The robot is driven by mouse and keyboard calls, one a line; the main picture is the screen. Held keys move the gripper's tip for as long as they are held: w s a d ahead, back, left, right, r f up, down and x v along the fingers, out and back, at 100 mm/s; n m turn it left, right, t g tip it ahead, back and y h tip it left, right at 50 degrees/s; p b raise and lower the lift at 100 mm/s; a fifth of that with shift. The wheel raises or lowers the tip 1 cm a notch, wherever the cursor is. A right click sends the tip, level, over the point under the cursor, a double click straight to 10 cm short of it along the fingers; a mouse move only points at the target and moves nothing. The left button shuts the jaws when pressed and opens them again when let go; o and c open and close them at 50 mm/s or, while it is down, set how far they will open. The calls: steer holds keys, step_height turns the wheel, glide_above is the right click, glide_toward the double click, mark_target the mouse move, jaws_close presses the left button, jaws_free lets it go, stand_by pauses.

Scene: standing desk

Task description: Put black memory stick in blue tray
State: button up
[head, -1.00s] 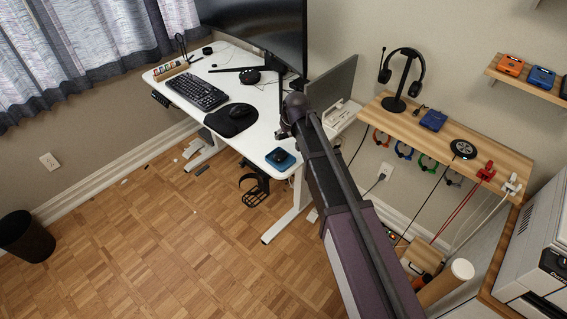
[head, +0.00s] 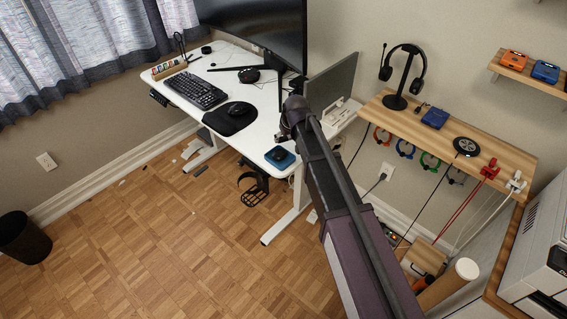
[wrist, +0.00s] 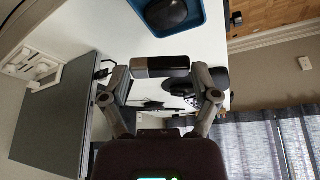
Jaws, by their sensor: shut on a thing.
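The black memory stick (wrist: 161,66), dark with a greyish end, lies crosswise between my fingertips in the wrist view. My gripper (wrist: 162,70) is shut on it, above the white desk. The blue tray (wrist: 183,31) is at the top of the wrist view, apart from the stick, with a dark rounded object (wrist: 165,12) in it. In the head view the blue tray (head: 287,164) sits at the near right corner of the white desk. My arm hides most of the gripper and the stick there.
A mouse on a black mat (head: 229,120) and a keyboard (head: 196,90) are left of the tray. Monitors (head: 255,38) rise behind. A wooden shelf (head: 480,137) with a headphone stand (head: 402,80) is at right. White desk (head: 262,125) surface is free between mat and tray.

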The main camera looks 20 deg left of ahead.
steer(key=shift+f+b, duration=1.35)
steer(key=shift+f, duration=0.3)
steer(key=o, duration=0.6)
steer(key=shift+o, duration=0.2)
steer(key=shift+w, duration=0.1)
steer(key=shift+d, duration=0.1)
steer(key=s+d+r+m+g+h+p, duration=0.1)
steer(key=s+d, duration=0.4)
steer(key=d, duration=0.9)
steer(key=s+d+r+m+g+h+p, duration=0.1)
steer(key=s+d+r+m+p, duration=0.2)
steer(key=d, duration=1.2)
steer(key=s+d+r+m+g+h+p, duration=0.1)
steer(key=s+d+r+m+p, duration=0.2)
steer(key=s+d, duration=0.5)
steer(key=d+m+p, duration=0.1)
steer(key=d, duration=0.5)
steer(key=shift+d+m, duration=0.3)
